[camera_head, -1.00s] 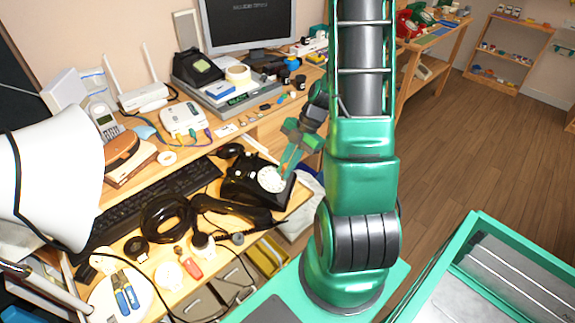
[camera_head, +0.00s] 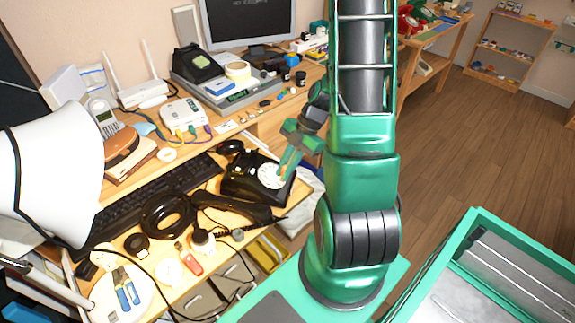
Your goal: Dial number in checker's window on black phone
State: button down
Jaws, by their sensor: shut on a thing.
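The black phone (camera_head: 243,187) is an old rotary set with a round white dial (camera_head: 271,176) facing up and right. It stands near the right edge of the desk. Its black handset (camera_head: 235,207) lies off it on the desk, in front of the body. My gripper (camera_head: 283,172) is green and points down at the dial. Its fingertips are at the dial's upper right part and look close together. Whether they touch the dial is too small to tell. The checker (camera_head: 219,90) is a grey device with a small green-lit window (camera_head: 236,100); its digits are unreadable here.
A coiled black cable (camera_head: 167,217) and a black keyboard (camera_head: 124,203) lie left of the phone. A white lamp (camera_head: 58,178) stands at the left. Pliers (camera_head: 125,288), a red-handled tool (camera_head: 189,259) and small parts lie at the front. A monitor (camera_head: 249,22) stands at the back.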

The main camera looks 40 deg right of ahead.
jog(key=shift+a, duration=0.15)
jog(key=shift+s+a, duration=0.2)
jog(key=shift+a, duration=0.35)
jog(key=shift+a+r, duration=0.1)
jog(key=shift+a, duration=0.05)
dwell(0.3)
jog(key=shift+a+r, duration=0.15)
jog(key=shift+a, duration=0.3)
jog(key=shift+w+a, duration=0.1)
jog(key=shift+a, duration=0.05)
jog(key=shift+w+a+r, duration=0.2)
jog(key=shift+a, duration=0.2)
jog(key=shift+w, duration=0.1)
